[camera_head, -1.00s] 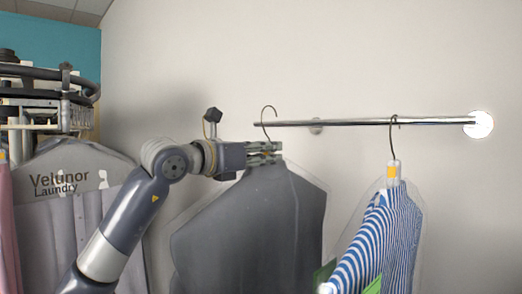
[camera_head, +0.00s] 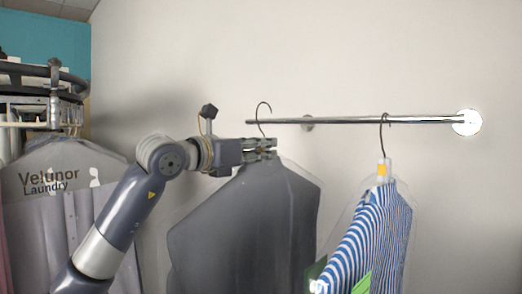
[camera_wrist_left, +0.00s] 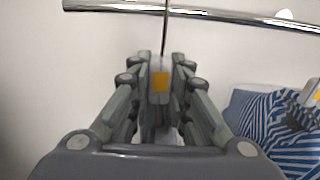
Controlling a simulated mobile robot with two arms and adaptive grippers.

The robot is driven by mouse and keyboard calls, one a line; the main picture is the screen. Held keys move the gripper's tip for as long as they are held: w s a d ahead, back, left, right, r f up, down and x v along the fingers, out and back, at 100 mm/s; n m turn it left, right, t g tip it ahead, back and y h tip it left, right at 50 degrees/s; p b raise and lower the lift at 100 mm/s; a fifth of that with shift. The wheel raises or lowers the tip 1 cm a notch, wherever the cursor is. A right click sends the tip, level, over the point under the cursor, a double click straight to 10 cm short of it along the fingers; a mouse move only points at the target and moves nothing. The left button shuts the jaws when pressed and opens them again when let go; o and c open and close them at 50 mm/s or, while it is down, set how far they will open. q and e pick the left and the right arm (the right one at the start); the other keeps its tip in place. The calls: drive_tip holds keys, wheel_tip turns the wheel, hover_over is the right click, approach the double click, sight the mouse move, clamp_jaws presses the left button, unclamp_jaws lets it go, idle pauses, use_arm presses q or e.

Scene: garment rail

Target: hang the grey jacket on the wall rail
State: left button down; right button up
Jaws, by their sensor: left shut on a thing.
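The grey jacket (camera_head: 250,230) hangs under a clear cover in the head view, below my left gripper (camera_head: 268,148). My left gripper is shut on the neck of its hanger; a yellow tag (camera_wrist_left: 160,82) shows between the fingers in the left wrist view. The hanger's hook (camera_head: 264,112) rises above the gripper, near the left free end of the wall rail (camera_head: 340,121). Its curve stands above rail height; whether it touches the rail cannot be told. The rail also crosses the top of the left wrist view (camera_wrist_left: 220,16). My right gripper is not in view.
A blue-and-white striped garment (camera_head: 372,235) hangs on the rail to the right, with a green tag (camera_head: 362,284) low on it. A covered "Velunor Laundry" garment (camera_head: 55,190) hangs at the left by a dark conveyor rack (camera_head: 40,75). The rail between the hooks is clear.

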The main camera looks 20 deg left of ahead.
use_arm(q)
drive_tip(key=shift+r, duration=0.2)
drive_tip(key=shift+p+x, duration=0.55)
drive_tip(key=shift+x, duration=0.5)
drive_tip(key=shift+p+x, duration=0.6)
drive_tip(key=shift+x, duration=0.85)
drive_tip(key=shift+f, duration=0.2)
drive_tip(key=shift+f+b, duration=1.15)
drive_tip(key=shift+b, duration=0.05)
